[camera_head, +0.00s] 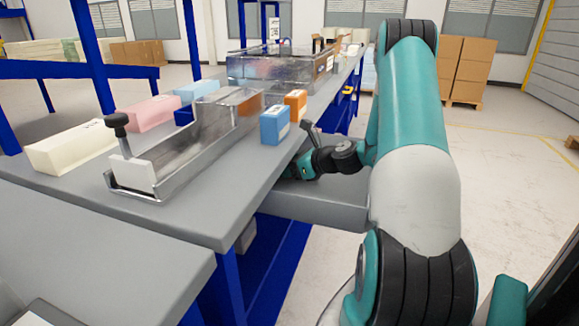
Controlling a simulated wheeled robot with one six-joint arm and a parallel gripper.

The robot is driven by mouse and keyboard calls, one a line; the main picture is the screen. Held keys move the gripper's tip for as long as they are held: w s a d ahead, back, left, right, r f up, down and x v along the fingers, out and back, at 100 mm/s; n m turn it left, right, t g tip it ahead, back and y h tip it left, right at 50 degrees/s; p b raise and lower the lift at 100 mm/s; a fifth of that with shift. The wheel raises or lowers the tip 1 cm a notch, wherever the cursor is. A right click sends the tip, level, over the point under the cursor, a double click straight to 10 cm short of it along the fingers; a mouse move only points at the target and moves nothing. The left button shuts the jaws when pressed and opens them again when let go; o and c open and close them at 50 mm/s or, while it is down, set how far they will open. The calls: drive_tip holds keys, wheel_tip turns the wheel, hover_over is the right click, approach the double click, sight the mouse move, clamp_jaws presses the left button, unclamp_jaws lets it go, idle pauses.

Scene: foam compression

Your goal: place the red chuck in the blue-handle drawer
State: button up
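I do not see a red chuck in this view. An open grey drawer (320,203) juts out from under the table's right edge; its inside and any blue handle are hidden or cannot be made out. My gripper (297,169) is low beside the table's right edge, just above the drawer. My arm's wrist and the table edge partly hide it, so its fingers and anything between them cannot be made out.
On the grey table (205,222) stand a clear compression rig (175,160) with a black knob, a blue block (274,125), an orange block (295,104), and cream (72,146), pink (148,113) and light blue (196,91) foam blocks. A clear case (275,70) stands behind.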

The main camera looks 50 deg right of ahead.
drive_tip(key=shift+f, duration=0.1)
drive_tip(key=o, duration=0.9)
drive_tip(key=shift+o, duration=0.2)
drive_tip(key=shift+s, duration=0.1)
drive_tip(key=p+v, duration=0.1)
drive_tip(key=v, duration=1)
drive_tip(key=shift+s+r, duration=0.25)
drive_tip(key=shift+s, duration=0.15)
